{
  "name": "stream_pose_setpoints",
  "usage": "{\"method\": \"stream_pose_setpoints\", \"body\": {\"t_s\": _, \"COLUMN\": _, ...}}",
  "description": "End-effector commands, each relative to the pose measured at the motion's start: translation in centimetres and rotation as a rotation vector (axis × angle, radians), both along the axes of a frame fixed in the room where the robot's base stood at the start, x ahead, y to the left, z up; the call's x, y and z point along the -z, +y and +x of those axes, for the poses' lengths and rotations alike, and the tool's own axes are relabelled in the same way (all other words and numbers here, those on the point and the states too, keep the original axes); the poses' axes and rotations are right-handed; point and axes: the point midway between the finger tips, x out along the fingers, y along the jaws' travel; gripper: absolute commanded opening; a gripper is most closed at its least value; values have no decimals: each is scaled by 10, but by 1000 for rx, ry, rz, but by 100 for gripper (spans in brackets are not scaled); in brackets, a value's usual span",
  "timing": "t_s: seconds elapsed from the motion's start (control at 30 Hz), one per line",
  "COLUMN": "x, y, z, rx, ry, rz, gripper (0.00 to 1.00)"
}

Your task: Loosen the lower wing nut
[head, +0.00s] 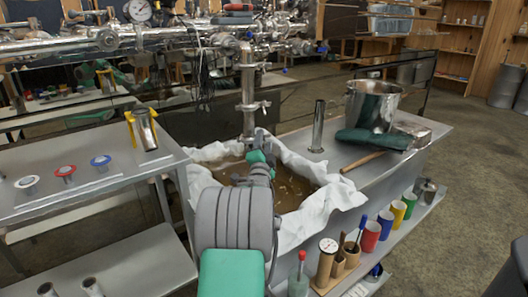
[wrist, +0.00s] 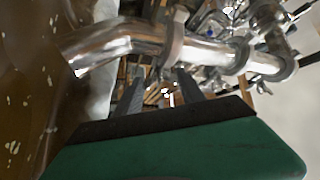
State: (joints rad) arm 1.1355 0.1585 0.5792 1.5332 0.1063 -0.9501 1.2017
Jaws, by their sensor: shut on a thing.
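The steel pipe (head: 248,88) drops vertically over the lined pan, and its bent lower end (wrist: 92,50) shows in the wrist view. A lower clamp (wrist: 172,42) rings the pipe near that end. My gripper (wrist: 163,92) is against this clamp, its two dark fingers shut on the lower wing nut, which is mostly hidden between them. In the head view my gripper (head: 262,142) sits beside the pipe's lower part and hides the lower wing nut. A second clamp (wrist: 241,56) higher on the pipe has its own wing nut (wrist: 263,88), clear of my fingers.
Brown liquid (head: 290,188) fills the pan under the pipe, with a white cloth liner (head: 322,207) around it. A steel pot (head: 373,105) and green cloth (head: 372,139) lie to the right. A side table (head: 105,178) stands left. Horizontal piping (head: 65,46) crosses above.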

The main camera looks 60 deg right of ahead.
Motion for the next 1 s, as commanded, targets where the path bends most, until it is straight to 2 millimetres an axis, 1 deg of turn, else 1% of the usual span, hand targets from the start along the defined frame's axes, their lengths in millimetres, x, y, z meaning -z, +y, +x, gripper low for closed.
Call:
{"method": "stream_pose_setpoints", "body": {"t_s": 0.03, "x": 7, "y": 0, "z": -1, "rx": 2, "ry": 16, "rz": -17, "gripper": 6}}
{"method": "stream_pose_setpoints", "body": {"t_s": 0.2, "x": 2, "y": 0, "z": -1, "rx": 2, "ry": 42, "rz": -45, "gripper": 6}}
{"method": "stream_pose_setpoints", "body": {"t_s": 0.37, "x": 2, "y": 0, "z": -1, "rx": 2, "ry": 42, "rz": -42, "gripper": 6}}
{"method": "stream_pose_setpoints", "body": {"t_s": 0.4, "x": 2, "y": 0, "z": -1, "rx": 2, "ry": 42, "rz": -42, "gripper": 47}}
{"method": "stream_pose_setpoints", "body": {"t_s": 0.6, "x": 1, "y": 0, "z": 0, "rx": 1, "ry": 40, "rz": -43, "gripper": 64}}
{"method": "stream_pose_setpoints", "body": {"t_s": 0.67, "x": 1, "y": 0, "z": 0, "rx": 1, "ry": 40, "rz": -43, "gripper": 67}}
{"method": "stream_pose_setpoints", "body": {"t_s": 0.87, "x": 1, "y": 0, "z": 0, "rx": 1, "ry": 40, "rz": -44, "gripper": 67}}
{"method": "stream_pose_setpoints", "body": {"t_s": 0.97, "x": -6, "y": 0, "z": 0, "rx": 1, "ry": 39, "rz": -45, "gripper": 67}}
{"method": "stream_pose_setpoints", "body": {"t_s": 1.0, "x": -11, "y": 0, "z": -1, "rx": 2, "ry": 38, "rz": -46, "gripper": 67}}
